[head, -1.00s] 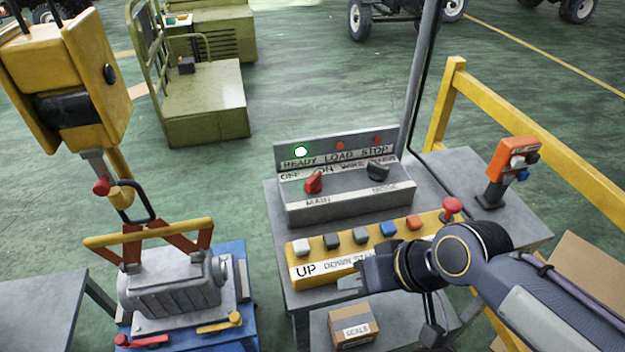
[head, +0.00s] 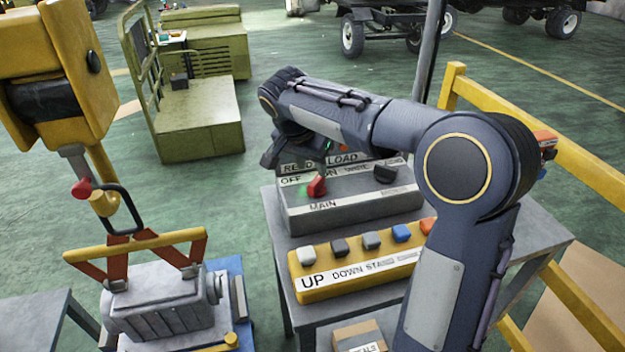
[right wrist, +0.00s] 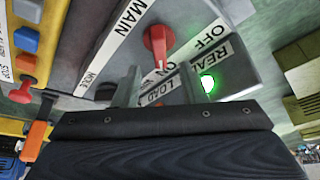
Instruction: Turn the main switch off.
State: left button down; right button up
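The red main switch (head: 317,187) is on the grey control box (head: 350,215), above the MAIN label. In the right wrist view the red switch (right wrist: 158,42) has its lever pointing at the ON label, away from OFF. My right gripper (head: 275,152) is over the back left of the box; its fingertips are hard to make out in the head view. In the right wrist view the gripper (right wrist: 158,88) has its two fingers apart, with the switch lever just beyond and between them. Nothing is held. My left gripper is out of view.
The green READY lamp (right wrist: 207,83) is lit. A dark second knob (head: 385,174) is to the right of the switch. A yellow pendant (head: 345,280) with several buttons lies in front of the box. A hoist hook (head: 120,215) hangs at left. A yellow rail (head: 590,165) is at right.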

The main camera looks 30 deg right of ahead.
aim_at(316, 179)
jog(key=x, duration=0.6)
jog(key=shift+f, duration=0.1)
jog(key=shift+c, duration=0.5)
grip_shut()
